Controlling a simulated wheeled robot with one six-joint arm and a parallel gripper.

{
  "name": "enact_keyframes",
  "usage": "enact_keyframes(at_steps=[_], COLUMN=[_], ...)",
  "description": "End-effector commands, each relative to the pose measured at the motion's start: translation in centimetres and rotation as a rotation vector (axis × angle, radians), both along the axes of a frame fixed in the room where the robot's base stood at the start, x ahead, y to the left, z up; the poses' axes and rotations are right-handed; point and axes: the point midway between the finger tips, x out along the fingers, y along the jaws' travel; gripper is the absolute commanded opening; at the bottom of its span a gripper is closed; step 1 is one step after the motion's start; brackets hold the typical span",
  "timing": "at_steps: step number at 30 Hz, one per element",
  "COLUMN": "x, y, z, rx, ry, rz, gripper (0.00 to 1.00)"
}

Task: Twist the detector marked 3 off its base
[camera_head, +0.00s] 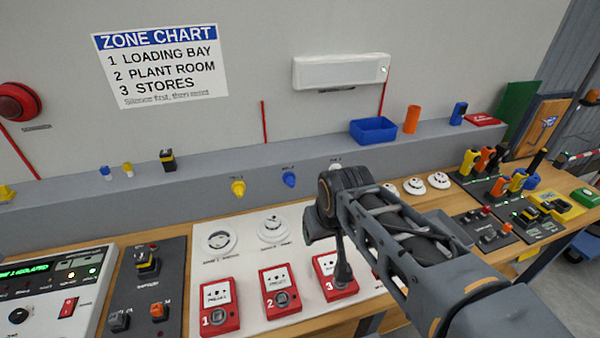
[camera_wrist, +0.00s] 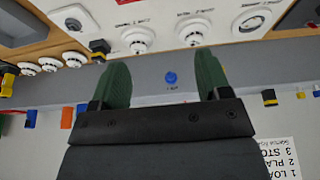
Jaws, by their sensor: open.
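My gripper (camera_wrist: 162,66) is open in the wrist view, its two green fingers wide apart with nothing between them. In the head view, the first detector (camera_head: 219,240) and second detector (camera_head: 272,228) show; my arm hides the third, and my fingers do not show.
Red call points (camera_head: 220,305) stand in front of the detectors. A yellow knob (camera_head: 238,187) and blue knob (camera_head: 289,179) project behind them. Several loose white detectors (camera_head: 414,186) lie right of my arm. A blue bin (camera_head: 373,130) stands on the ledge (camera_head: 215,174).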

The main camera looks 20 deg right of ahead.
Motion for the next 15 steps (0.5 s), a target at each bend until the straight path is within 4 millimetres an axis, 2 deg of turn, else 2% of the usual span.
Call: enact_keyframes(at_steps=[1,4,8,12,15], x=[1.5,4.9,9.9,14.9,17.9], y=[-0.5,-1.4,-2.7,-4.4,-5.8], z=[0.3,1.0,1.1,0.0,-1.3], rx=[-0.004,-0.015,-0.025,-0.028,-0.027], ry=[0.024,0.072,0.142,0.213,0.256], rz=[0.001,0.021,0.059,0.098,0.119], gripper=[0.75,0.85,0.85,0.85,0.85])
